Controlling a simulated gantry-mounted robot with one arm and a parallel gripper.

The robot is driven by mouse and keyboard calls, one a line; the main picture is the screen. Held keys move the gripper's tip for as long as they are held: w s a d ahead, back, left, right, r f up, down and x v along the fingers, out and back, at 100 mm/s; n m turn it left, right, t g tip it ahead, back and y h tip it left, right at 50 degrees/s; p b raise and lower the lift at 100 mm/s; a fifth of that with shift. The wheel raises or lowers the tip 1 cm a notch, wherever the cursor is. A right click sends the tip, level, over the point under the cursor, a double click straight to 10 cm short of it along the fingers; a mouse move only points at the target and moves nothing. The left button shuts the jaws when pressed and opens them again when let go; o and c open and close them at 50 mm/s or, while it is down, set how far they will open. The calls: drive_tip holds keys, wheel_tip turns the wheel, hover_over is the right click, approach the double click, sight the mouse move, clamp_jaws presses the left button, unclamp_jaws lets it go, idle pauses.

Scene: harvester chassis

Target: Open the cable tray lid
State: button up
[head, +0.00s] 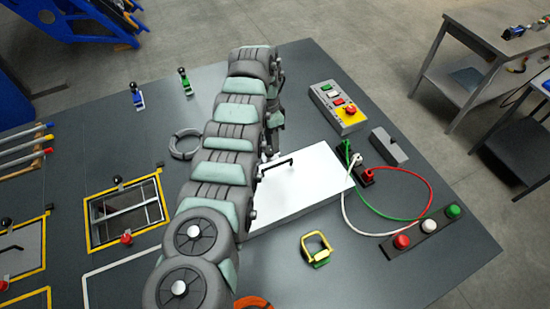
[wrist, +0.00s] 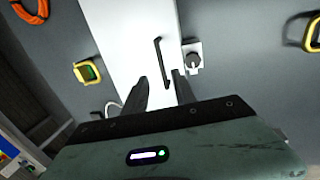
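The cable tray lid (head: 305,180) is a flat white panel on a low white box on the dark table, and looks closed. A thin black bar handle (head: 277,165) stands on it. In the wrist view the white lid (wrist: 115,30) runs up the picture, with the black handle (wrist: 161,62) near its right edge. My gripper (wrist: 160,77) is open, with one dark finger on each side of the handle's lower end. I cannot tell whether either finger touches it. In the head view my arm hides the lid's left part.
A control box with buttons (head: 338,108) stands behind the lid. Red, green and white cables (head: 432,192) loop to the right, by a button strip (head: 428,233). A yellow-handled latch (head: 317,248) is in front. A yellow-framed opening (head: 90,212) lies left.

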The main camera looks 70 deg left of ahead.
hover_over(275, 160)
drive_tip(key=s+d, duration=0.2)
drive_tip(key=d, duration=0.2)
drive_tip(key=x, duration=0.2)
drive_tip(key=a+x, duration=0.1)
drive_tip(key=x, duration=0.5)
drive_tip(key=shift+a+f, duration=0.35)
drive_tip(key=shift+c, duration=0.4)
clamp_jaws()
